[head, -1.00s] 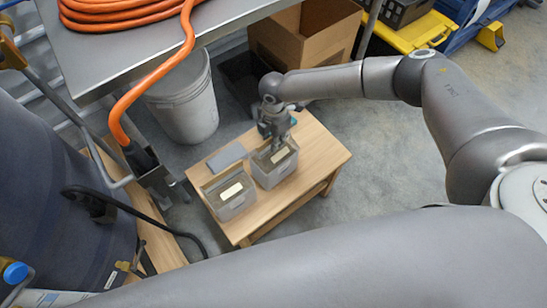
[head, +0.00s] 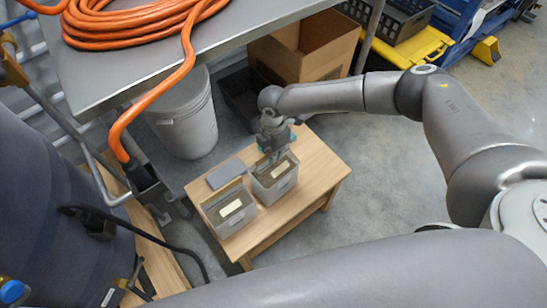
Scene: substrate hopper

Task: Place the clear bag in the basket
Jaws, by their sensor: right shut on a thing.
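Two translucent grey, box-shaped bags with pale labels stand side by side on a small wooden table: a left one (head: 226,222) and a right one (head: 277,186). My right gripper (head: 272,156) points down at the back rim of the right clear bag and is shut on it. The fingertips are small and partly hidden there; I cannot tell if the bag is off the table. A dark basket (head: 238,92) stands on the floor behind the table, partly hidden by my right arm. My left gripper is not in view.
A flat grey block (head: 226,173) lies on the wooden table (head: 316,181) behind the left bag. A grey bucket (head: 188,128), a cardboard box (head: 304,48) and a steel bench (head: 120,50) with orange hose stand behind. Another dark basket (head: 398,20) sits at the upper right.

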